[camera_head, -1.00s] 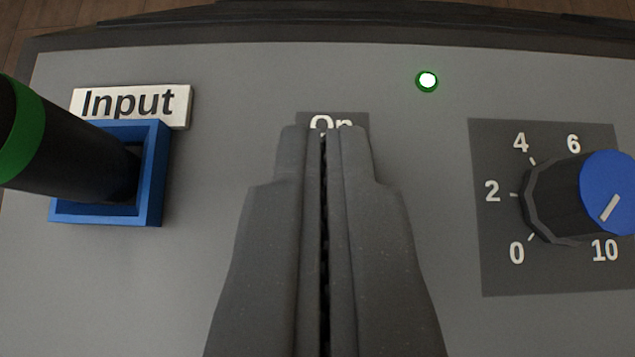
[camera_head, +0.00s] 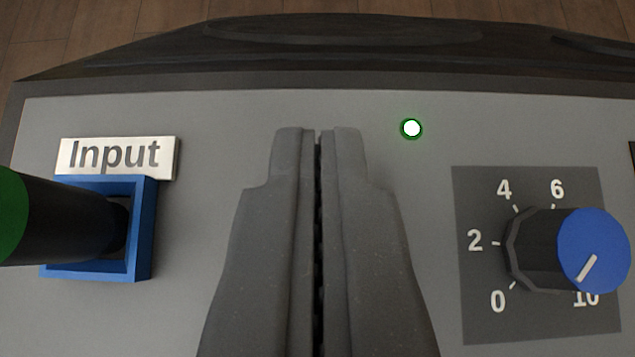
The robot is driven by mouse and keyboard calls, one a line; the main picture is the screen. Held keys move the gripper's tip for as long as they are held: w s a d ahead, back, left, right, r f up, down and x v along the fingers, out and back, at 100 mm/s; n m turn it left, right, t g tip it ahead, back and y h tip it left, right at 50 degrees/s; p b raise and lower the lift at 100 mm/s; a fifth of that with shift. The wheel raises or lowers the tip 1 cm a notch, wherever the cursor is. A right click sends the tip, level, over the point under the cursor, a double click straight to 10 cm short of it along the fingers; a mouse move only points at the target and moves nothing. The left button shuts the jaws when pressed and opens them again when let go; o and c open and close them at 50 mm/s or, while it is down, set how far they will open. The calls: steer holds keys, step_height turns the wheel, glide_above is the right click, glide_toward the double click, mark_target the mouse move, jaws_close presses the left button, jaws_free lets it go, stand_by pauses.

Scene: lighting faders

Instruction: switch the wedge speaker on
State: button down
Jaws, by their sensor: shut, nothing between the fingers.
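The wedge speaker's grey panel (camera_head: 220,130) fills most of the view. A small round lamp with a green rim (camera_head: 411,128) glows bright white-green on it, right of my gripper's tips. My gripper (camera_head: 318,132) is shut and empty in the middle of the view, over the panel. The switch and its "On" label are not visible; my gripper covers that part of the panel. I cannot tell whether the fingertips touch the panel.
A black and green plug (camera_head: 70,222) sits in a blue square socket (camera_head: 145,235) at the left, under an "Input" label (camera_head: 115,155). A knob with a blue cap (camera_head: 594,250) stands out at the right. Wooden floor (camera_head: 100,35) shows beyond the speaker's dark edge.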

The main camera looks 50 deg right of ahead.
steer(key=shift+r, duration=0.1)
steer(key=r+p, duration=0.3)
steer(key=r, duration=0.1)
steer(key=shift+w+d+r, duration=0.1)
steer(key=shift+w+d, duration=0.1)
steer(key=shift+w, duration=0.05)
steer(key=d+r+p+v, duration=0.1)
steer(key=p+v, duration=0.1)
steer(key=v, duration=0.7)
steer(key=shift+w+a+r, duration=0.15)
steer(key=shift+a+r, duration=0.05)
steer(key=shift+r, duration=0.1)
